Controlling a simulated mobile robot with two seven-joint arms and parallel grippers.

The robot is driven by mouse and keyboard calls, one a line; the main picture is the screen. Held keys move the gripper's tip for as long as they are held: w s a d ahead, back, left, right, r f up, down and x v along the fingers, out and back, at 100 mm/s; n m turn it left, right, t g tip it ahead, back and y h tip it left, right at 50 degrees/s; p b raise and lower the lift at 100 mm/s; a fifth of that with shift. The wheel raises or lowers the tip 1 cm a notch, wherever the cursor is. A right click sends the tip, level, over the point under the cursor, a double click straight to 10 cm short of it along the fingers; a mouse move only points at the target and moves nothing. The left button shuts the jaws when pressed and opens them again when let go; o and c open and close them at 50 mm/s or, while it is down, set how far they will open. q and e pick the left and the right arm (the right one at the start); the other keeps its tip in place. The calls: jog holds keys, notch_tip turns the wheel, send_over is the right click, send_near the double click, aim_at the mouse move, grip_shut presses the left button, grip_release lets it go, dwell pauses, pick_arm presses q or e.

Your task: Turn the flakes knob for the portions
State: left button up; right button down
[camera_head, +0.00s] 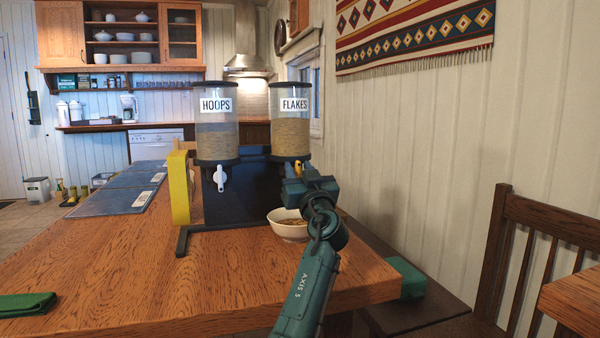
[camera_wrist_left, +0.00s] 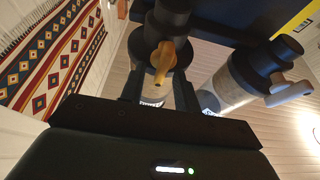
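The FLAKES dispenser (camera_head: 290,135) is a clear cylinder of tan flakes with black ends, on a dark stand (camera_head: 240,200). Its orange knob (camera_wrist_left: 164,58) shows in the left wrist view, and a bit of it shows in the head view (camera_head: 299,167). My left gripper (camera_wrist_left: 158,88) is open, with one finger on each side of the knob; contact cannot be told. A white bowl (camera_head: 289,232) with brown pieces in it stands below, partly hidden by my left arm. My right gripper is not in view.
The HOOPS dispenser (camera_head: 217,135) with its white knob (camera_head: 220,178) stands to the left. A yellow box (camera_head: 179,188) and grey placemats (camera_head: 117,200) are further left. A green cloth (camera_head: 25,304) lies at front left. A wooden chair (camera_head: 500,240) is at right.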

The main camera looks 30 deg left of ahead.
pick_arm(q)
jog(key=shift+c, duration=0.3)
grip_shut()
jog(key=shift+f, duration=0.1)
